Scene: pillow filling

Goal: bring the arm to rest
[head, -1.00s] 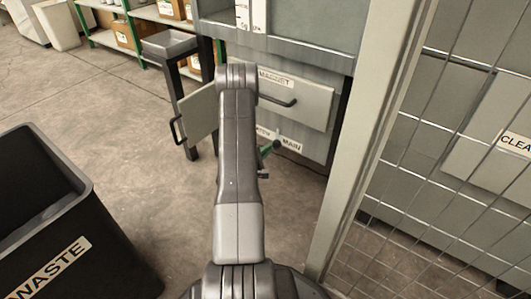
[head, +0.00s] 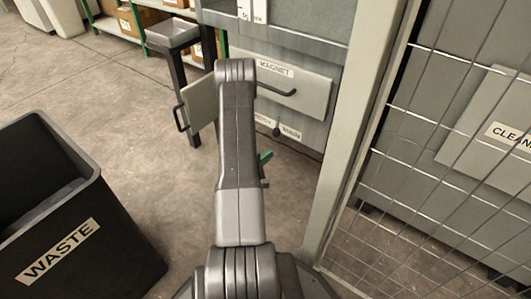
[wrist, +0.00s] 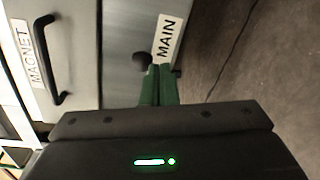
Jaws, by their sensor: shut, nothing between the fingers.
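My arm (head: 238,140) reaches forward from the bottom middle of the head view, its upper part in front of the grey cabinet. My gripper shows in the wrist view (wrist: 159,70) as two green fingers pressed together, shut and empty. In the head view only a bit of green (head: 265,158) shows beside the arm; the rest of the gripper is hidden. In the wrist view the fingers point toward a dark round knob (wrist: 142,61) beside the MAIN label (wrist: 168,37); I cannot tell whether they touch.
A black WASTE bin (head: 118,220) stands at the left. A MAGNET drawer front (head: 310,95) with a dark handle is ahead. A post (head: 350,130) and wire mesh (head: 440,160) stand close on the right. Floor (head: 110,95) is clear between bin and cabinet.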

